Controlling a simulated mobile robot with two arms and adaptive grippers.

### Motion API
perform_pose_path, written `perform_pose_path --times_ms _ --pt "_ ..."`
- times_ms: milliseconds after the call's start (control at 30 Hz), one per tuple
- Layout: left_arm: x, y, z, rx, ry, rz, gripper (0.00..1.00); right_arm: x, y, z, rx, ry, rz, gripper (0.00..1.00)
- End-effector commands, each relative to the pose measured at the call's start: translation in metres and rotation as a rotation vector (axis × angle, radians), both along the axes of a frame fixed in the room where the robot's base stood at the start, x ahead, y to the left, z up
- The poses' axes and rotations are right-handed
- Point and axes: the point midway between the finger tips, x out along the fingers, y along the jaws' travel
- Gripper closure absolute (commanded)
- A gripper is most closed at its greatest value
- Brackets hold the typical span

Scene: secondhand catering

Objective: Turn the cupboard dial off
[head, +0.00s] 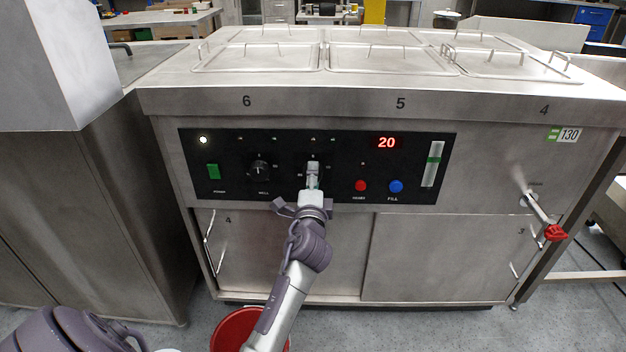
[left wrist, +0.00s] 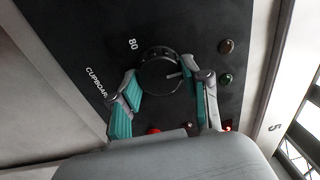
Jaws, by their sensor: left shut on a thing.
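The cupboard dial (left wrist: 158,77) is a round black knob with a pale pointer line in the left wrist view. Part of a "CUPBOARD" label and the number 80 show beside it, and the pointer faces away from the 80. My left gripper (head: 313,170) is at the control panel (head: 435,185) with its fingers on either side of the dial, shut on it. In the head view the gripper covers most of the dial. My right gripper is not in view.
On the panel are a green power switch (head: 213,171), a second black dial (head: 259,170), a red button (head: 361,186), a blue button (head: 396,186) and a red "20" display (head: 386,142). A red-handled tap (head: 555,232) juts out at right. A red bucket (head: 232,328) stands below.

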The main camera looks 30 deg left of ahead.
Motion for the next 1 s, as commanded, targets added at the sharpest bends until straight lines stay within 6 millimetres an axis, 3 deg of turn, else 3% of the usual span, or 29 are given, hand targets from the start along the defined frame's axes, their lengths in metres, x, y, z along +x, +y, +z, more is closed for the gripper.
perform_pose_path --times_ms 300,333,500,800,1000 --pt "0.0 0.0 -0.003 -0.008 0.002 0.001 0.88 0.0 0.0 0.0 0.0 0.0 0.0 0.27" --pt "0.0 0.0 -0.003 -0.008 0.002 0.001 0.52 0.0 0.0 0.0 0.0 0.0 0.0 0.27" --pt "0.0 0.0 -0.002 -0.006 0.001 0.001 0.28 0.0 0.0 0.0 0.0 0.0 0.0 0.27" --pt "-0.002 -0.001 -0.001 -0.004 0.0 0.0 0.28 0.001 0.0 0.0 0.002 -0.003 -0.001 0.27" --pt "-0.024 -0.014 -0.004 -0.006 0.002 0.0 0.28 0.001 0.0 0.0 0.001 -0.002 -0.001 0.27"
